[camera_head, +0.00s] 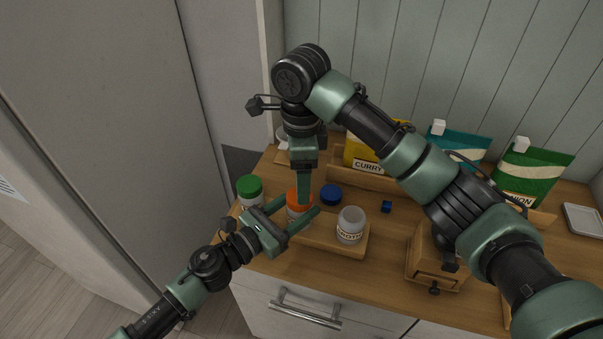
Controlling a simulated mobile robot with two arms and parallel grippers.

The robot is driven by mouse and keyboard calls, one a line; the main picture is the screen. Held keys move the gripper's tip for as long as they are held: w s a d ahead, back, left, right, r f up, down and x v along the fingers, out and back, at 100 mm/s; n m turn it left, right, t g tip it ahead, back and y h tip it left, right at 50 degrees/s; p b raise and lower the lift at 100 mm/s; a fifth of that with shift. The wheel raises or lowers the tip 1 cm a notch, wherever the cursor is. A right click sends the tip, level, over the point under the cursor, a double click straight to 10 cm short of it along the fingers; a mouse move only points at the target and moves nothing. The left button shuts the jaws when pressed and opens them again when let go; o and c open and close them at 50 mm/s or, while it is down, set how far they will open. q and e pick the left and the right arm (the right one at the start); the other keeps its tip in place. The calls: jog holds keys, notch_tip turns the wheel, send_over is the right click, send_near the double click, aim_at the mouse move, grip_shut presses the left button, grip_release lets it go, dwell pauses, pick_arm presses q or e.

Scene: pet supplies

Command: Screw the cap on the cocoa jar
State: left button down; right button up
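A jar with an orange cap (293,195) stands upright at the left part of a wooden tray (343,249). Its label is mostly hidden, so I cannot read whether it says cocoa. My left gripper (302,204) has its fingers on either side of this jar's body and appears closed on it. My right gripper (304,200) points straight down at the orange cap, its fingers seen edge-on overlapping the cap. I cannot tell how far they are apart. The cap looks level on the jar; whether it is seated tightly does not show.
A green-capped jar (249,185) stands left, an uncapped white jar (350,216) right. My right arm crosses above the counter.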

jog(key=n, duration=0.3)
jog(key=shift+a+r, duration=0.1)
jog(key=shift+r, duration=0.1)
jog(key=n, duration=0.5)
jog(key=shift+w+a+r, duration=0.1)
jog(key=shift+a+r, duration=0.05)
jog(key=shift+r, duration=0.15)
jog(key=n, duration=0.5)
jog(key=shift+a+r, duration=0.1)
jog(key=shift+r, duration=0.1)
jog(key=n, duration=0.5)
jog(key=shift+a+r, duration=0.1)
jog(key=shift+r, duration=0.15)
jog(key=n, duration=0.3)
jog(key=shift+r, duration=0.1)
jog(key=n, duration=0.5)
jog(key=shift+r, duration=0.15)
jog(key=n, duration=0.4)
jog(key=shift+r+n, duration=0.2)
jog(key=shift+n, duration=0.1)
jog(key=n, duration=0.5)
jog(key=shift+d+r+n, duration=0.15)
jog(key=shift+d+n, duration=0.15)
